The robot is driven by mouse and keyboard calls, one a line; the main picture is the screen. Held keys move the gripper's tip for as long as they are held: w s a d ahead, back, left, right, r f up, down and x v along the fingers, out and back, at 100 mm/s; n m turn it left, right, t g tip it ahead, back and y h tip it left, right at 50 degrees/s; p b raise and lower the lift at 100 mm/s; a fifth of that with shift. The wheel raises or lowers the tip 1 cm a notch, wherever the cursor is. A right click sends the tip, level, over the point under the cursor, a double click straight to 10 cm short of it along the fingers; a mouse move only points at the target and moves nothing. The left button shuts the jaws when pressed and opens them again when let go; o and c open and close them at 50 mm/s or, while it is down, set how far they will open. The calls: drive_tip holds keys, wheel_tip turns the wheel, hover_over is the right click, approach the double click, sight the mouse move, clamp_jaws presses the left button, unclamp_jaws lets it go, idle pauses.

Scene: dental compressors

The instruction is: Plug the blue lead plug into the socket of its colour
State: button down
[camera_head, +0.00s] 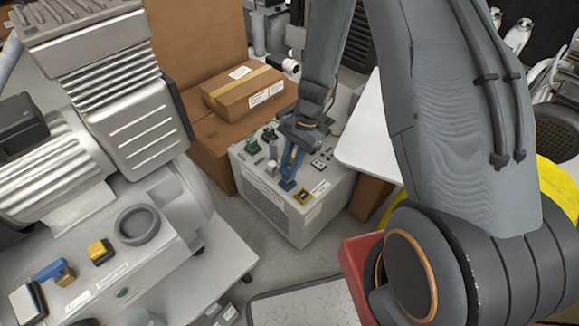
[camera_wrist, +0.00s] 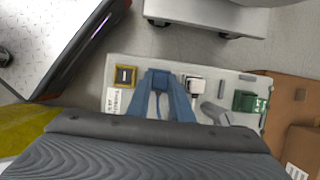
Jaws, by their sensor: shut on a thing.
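My gripper (camera_head: 290,173) points down over the front part of the pale compressor unit's top (camera_head: 325,186). Its two blue-grey fingers converge in the wrist view (camera_wrist: 159,88) and are shut on the blue lead plug, which they largely hide. A thin blue strand, apparently the lead (camera_wrist: 158,104), shows between the fingers. A blue square socket (camera_head: 287,185) lies right under the fingertips, beside a yellow socket (camera_head: 304,197). I cannot tell whether the plug touches the blue socket or is inside it. The yellow socket also shows in the wrist view (camera_wrist: 125,76), left of the fingers.
A green part (camera_wrist: 250,101), a grey lever (camera_wrist: 214,113) and a white block (camera_wrist: 194,85) share the unit's top. Cardboard boxes (camera_head: 243,95) stand behind it. A large silver compressor (camera_head: 140,120) fills the left. Bare floor shows in front of the unit.

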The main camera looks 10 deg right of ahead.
drive_tip(key=shift+f, duration=0.9)
idle(0.8)
drive_tip(key=c, duration=1.2)
unclamp_jaws()
drive_tip(key=shift+r, duration=0.1)
wheel_tip(320, 180, up, 7)
drive_tip(key=p, duration=0.6)
